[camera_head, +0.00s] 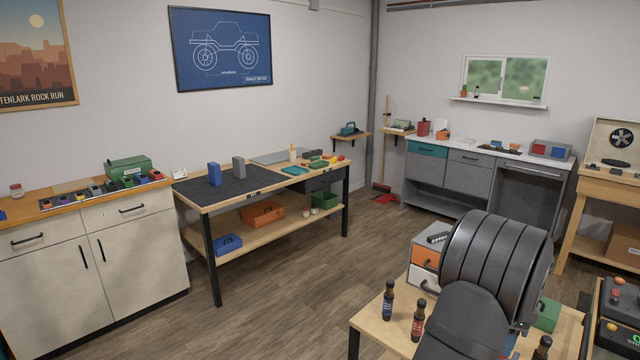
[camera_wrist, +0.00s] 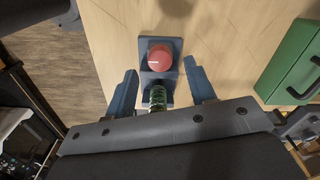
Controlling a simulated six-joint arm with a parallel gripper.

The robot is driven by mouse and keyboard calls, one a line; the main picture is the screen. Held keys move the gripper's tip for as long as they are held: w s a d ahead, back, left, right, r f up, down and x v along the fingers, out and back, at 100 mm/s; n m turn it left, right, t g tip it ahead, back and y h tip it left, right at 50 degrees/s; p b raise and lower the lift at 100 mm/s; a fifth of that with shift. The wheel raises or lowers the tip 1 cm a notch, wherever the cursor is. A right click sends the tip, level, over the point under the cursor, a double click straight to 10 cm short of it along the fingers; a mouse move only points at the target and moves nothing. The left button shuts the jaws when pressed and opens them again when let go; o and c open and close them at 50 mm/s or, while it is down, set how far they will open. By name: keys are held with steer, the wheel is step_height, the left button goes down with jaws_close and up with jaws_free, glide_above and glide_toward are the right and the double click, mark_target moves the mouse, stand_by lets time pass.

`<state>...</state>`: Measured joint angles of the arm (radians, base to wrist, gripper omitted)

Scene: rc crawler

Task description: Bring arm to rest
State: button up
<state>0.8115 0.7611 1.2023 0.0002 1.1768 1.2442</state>
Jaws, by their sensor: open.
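My gripper (camera_wrist: 160,70) is open in the wrist view, with its two blue-grey fingers apart over a light wooden top. A red round knob or cap (camera_wrist: 159,57) on a dark base plate (camera_wrist: 172,75) lies ahead between the fingertips. A coiled green and metallic part (camera_wrist: 157,98) shows nearer to me on the same plate. Neither finger visibly touches these parts. In the head view my dark arm fills the lower right, and my gripper is hidden there.
In the head view a small wooden table (camera_head: 372,326) holds two dark bottles (camera_head: 388,300) (camera_head: 418,320) and a drawer box (camera_head: 424,259) close to my arm. A green box (camera_wrist: 296,66) stands right of my gripper. Open floor (camera_head: 300,300) lies left of the table.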

step_height(320, 180, up, 14)
steer(key=shift+f+n, duration=0.95)
steer(key=shift+n, duration=1.95)
steer(key=shift+f+n, duration=0.9)
steer(key=shift+n, duration=2)
steer(key=shift+f+n, duration=0.95)
steer(key=shift+n, duration=1.95)
